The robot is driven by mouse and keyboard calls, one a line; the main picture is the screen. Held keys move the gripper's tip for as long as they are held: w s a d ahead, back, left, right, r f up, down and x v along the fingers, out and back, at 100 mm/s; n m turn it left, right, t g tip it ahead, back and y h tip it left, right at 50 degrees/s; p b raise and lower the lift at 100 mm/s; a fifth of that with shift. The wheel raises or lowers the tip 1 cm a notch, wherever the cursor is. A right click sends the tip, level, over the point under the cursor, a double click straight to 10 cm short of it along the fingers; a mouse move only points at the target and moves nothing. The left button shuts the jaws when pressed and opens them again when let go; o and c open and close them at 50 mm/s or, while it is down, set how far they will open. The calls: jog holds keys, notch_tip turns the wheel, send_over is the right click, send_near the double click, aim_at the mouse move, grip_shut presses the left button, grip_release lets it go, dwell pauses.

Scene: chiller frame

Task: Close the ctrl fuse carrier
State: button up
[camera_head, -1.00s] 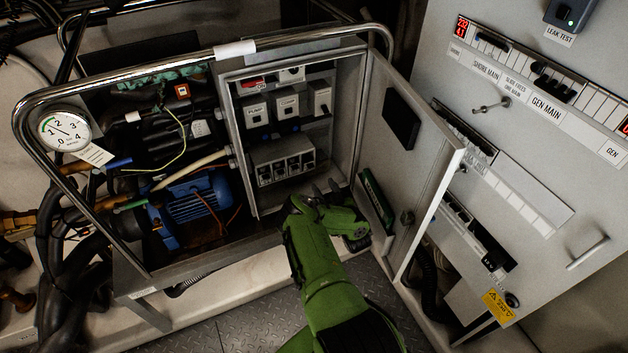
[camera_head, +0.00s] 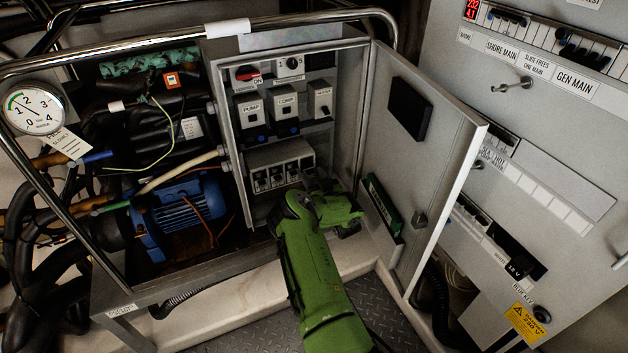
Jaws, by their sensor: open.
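The open control box holds a row of white modules: one marked PUMP (camera_head: 251,112), one marked COMP (camera_head: 285,104), and a narrower one at the right (camera_head: 319,99). The narrow module's label is too small to read, so I cannot be sure it is the ctrl fuse carrier or tell its position. Below is a white block with several dark openings (camera_head: 281,167). My gripper (camera_head: 322,187) is at the lower right of the box opening, below the modules and apart from the narrow one. It is open; its fingers are dark and partly hidden by my green wrist.
The box door (camera_head: 420,150) stands open to the right, close to my wrist. A metal rail (camera_head: 130,48) runs across the top front. A blue motor (camera_head: 185,212) and hoses fill the left bay. A labelled switch panel (camera_head: 545,150) stands at the right.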

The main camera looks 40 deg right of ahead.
grip_shut()
jog(key=r+g+p, duration=0.1)
jog(key=p, duration=0.2)
jog(key=g+p, duration=0.1)
jog(key=p, duration=0.3)
jog(key=shift+w+d+r+y, duration=0.15)
jog(key=shift+w+r+y, duration=0.2)
jog(key=shift+w+y, duration=0.05)
jog(key=shift+w+f+g+p, duration=0.15)
jog(key=shift+w+g+p, duration=0.05)
jog(key=shift+g+p, duration=0.4)
grip_release()
jog(key=shift+f, duration=0.1)
